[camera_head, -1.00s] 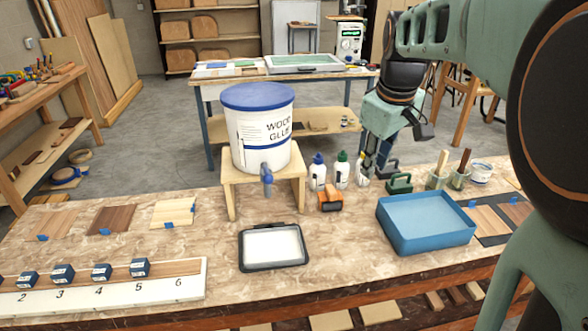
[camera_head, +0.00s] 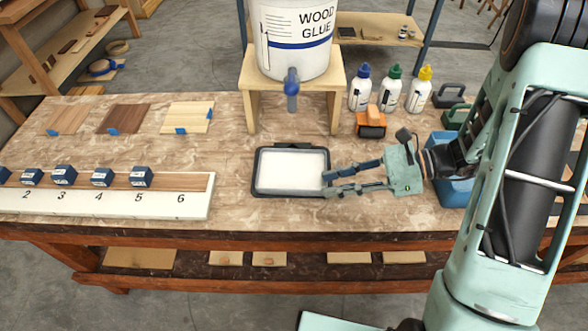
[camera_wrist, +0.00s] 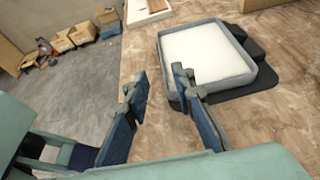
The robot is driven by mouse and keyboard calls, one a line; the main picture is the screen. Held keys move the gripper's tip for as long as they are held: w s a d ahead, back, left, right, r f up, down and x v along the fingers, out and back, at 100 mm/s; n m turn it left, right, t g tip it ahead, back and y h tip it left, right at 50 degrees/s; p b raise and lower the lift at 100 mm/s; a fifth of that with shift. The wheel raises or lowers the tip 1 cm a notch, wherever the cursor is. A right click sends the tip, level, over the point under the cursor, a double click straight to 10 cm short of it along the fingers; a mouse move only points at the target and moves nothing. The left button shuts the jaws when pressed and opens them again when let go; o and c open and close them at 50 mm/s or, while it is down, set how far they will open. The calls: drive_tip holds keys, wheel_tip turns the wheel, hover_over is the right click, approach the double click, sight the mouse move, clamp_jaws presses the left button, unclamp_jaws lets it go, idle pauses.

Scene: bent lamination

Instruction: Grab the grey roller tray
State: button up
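The grey roller tray (camera_head: 256,172) lies flat on the workbench, below the glue bucket's stand in the head view. It has a dark rim and a white inside. In the wrist view the tray (camera_wrist: 222,84) is at the upper right, with a pale wall and a dark base. My gripper (camera_head: 326,184) is at the tray's right edge, its fingers spread and pointing left. In the wrist view my gripper (camera_wrist: 160,80) is open and empty, with its right fingertip near the tray's corner. I cannot tell whether they touch.
A white glue bucket (camera_head: 290,40) with a blue tap stands on a wooden stand (camera_head: 248,84) behind the tray. A blue bin (camera_head: 452,190) is partly behind my arm. A numbered board (camera_head: 110,207) lies left.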

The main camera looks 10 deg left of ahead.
sight(302, 190)
drive_tip(key=x, duration=0.7)
drive_tip(key=shift+a+f, duration=0.15)
drive_tip(key=shift+f, duration=0.25)
drive_tip(key=shift+c, duration=0.3)
clamp_jaws()
